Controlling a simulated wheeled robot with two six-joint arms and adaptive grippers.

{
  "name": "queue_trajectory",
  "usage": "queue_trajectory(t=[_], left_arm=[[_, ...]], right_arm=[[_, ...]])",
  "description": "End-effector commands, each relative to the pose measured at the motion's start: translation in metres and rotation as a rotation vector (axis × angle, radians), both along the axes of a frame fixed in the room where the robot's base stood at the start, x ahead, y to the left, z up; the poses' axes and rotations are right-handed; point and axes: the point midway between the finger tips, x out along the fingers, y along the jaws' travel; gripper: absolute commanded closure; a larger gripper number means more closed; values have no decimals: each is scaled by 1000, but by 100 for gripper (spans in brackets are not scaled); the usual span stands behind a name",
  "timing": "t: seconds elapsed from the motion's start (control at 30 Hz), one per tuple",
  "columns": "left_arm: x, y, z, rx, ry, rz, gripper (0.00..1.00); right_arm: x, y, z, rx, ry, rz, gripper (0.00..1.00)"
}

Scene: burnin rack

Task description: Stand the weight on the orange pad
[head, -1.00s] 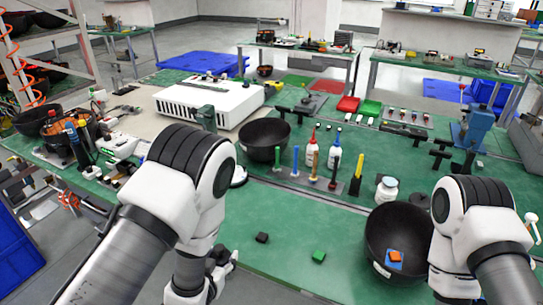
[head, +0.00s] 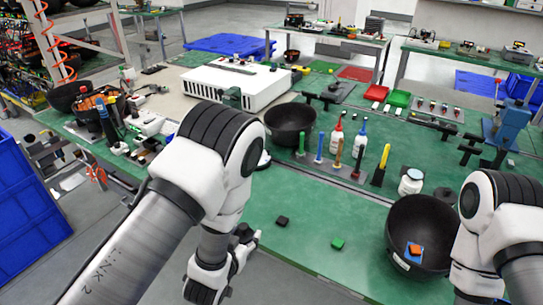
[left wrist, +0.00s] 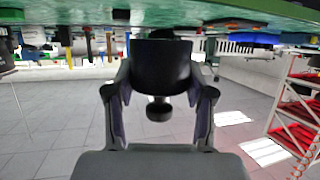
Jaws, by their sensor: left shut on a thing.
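My left gripper (head: 243,240) is over the front part of the green table in the head view, partly hidden by its own wrist. In the left wrist view its two fingers (left wrist: 162,108) are shut on the weight (left wrist: 162,66), a dark cylinder with a knob. That view is upside down. The wide end of the weight faces the green tabletop, and I cannot tell whether it touches. An orange square (head: 415,249) lies on a blue piece in the right black bowl; I cannot tell whether it is the orange pad. My right gripper is out of view.
The right black bowl (head: 398,215) stands near my right arm. A small black block (head: 281,221) and a green block (head: 338,243) lie on the table (head: 310,205). Another bowl (head: 290,123), bottles and a row of upright tools stand behind. The front middle is mostly clear.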

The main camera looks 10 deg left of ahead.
Motion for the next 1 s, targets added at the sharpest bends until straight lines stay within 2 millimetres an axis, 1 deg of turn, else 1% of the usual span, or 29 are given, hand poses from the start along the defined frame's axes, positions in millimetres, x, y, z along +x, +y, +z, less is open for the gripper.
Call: queue_trajectory(t=[0.03,0.1,0.2,0.47,0.57,0.67,0.9,1.0], left_arm=[[11,-9,3,0,-10,-29,100],[21,-20,4,4,-9,-64,100],[28,-27,5,8,-7,-89,100],[29,-27,4,8,-5,-90,100],[38,-23,2,5,-7,-88,100],[59,-12,-1,4,-10,-84,100],[121,17,-8,5,-11,-86,100],[142,27,-9,6,-11,-87,100]], right_arm=[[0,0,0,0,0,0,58],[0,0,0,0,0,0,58],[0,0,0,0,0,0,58],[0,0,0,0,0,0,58],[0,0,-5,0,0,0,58],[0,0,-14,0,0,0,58],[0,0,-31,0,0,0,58],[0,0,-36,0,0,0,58]])
